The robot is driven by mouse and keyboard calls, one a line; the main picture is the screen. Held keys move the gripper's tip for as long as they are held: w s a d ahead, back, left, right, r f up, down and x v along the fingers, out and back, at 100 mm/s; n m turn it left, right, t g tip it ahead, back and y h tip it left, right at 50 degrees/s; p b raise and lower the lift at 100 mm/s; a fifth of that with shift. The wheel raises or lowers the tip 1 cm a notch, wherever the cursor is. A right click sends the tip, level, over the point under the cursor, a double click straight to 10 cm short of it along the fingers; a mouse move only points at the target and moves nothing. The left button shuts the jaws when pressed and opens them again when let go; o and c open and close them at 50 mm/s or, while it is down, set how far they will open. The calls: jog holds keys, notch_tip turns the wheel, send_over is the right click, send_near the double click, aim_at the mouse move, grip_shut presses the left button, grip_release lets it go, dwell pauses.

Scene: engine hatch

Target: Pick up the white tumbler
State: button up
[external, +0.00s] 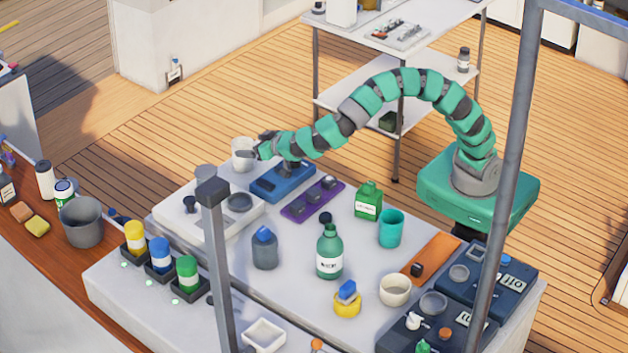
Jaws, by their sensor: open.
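The white tumbler (241,156) stands upright at the back left of the white worktop, near the edge of a white tray. My gripper (257,148) reaches in from the right at the end of the green arm, low and close to the tumbler's right side. Its jaws are open, with dark fingers next to the tumbler's wall. I cannot tell whether they touch it or reach around it, as the far finger is hidden.
A blue tray (283,182) and a purple tray (313,201) lie below my arm. A green bottle (368,201), a teal cup (391,229) and a cream cup (394,290) stand to the right. A grey post (216,260) crosses the worktop's front.

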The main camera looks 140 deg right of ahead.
aim_at(235, 145)
jog(key=shift+b+x, duration=0.6)
jog(key=shift+x, duration=1.95)
jog(key=shift+w+r, duration=0.15)
jog(key=shift+r, duration=0.05)
jog(key=c, duration=1.1)
